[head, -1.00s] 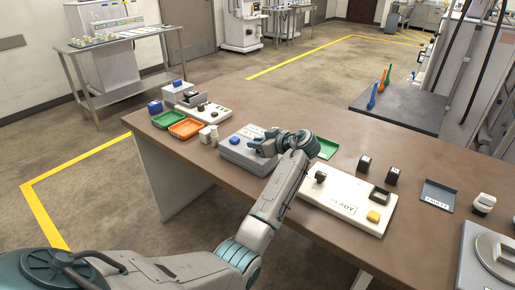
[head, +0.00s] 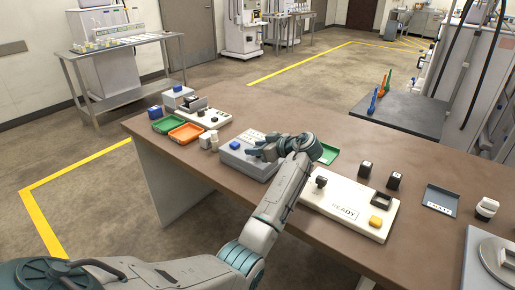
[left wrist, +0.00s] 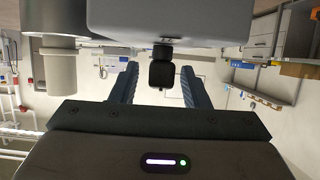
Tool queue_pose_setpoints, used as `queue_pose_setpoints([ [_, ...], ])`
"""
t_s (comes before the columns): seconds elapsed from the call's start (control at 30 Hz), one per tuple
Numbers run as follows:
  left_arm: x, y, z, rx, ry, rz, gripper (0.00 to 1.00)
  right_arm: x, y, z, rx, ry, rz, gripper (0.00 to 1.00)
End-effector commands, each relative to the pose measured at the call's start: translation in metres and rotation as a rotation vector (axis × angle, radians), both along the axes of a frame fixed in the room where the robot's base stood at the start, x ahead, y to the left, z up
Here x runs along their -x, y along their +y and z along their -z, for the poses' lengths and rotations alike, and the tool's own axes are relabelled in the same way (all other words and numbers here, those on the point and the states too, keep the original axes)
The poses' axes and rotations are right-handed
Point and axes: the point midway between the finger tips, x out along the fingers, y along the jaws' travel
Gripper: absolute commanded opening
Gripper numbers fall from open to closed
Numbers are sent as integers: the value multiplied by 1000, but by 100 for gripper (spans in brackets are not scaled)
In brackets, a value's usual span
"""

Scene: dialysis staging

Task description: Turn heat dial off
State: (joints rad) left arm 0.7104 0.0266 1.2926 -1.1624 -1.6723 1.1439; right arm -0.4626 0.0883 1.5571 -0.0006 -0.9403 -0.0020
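A grey box (head: 243,164) with a blue knob (head: 235,145) and a white label on top stands in the middle of the table. My left gripper (head: 258,152) is over the right part of this box. In the left wrist view a black knob (left wrist: 161,72) on a grey body (left wrist: 165,18) sits between my left gripper's fingers (left wrist: 161,86). The fingers are apart, with a gap on each side of the knob. I cannot read any dial marking. In the head view my gripper hides this black knob. My right gripper is not in view.
Green (head: 167,124) and orange (head: 186,133) trays lie left of the box, by small white blocks (head: 208,140). A white READY board (head: 345,205) is to the right, with black-topped blocks (head: 394,181) beyond. A green tray (head: 329,154) sits behind my arm.

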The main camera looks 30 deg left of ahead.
Motion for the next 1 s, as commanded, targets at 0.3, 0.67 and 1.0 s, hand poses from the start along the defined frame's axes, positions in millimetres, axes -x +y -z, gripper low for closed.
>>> queue_pose_setpoints([
  [0.3, 0, -8, -2, 2, -1, 3, 42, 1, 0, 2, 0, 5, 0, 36],
  [0.67, 4, -72, -27, 4, -2, 3, 42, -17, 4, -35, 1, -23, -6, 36],
  [1.0, 6, -100, -41, 1, 0, 0, 42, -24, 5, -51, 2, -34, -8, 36],
])
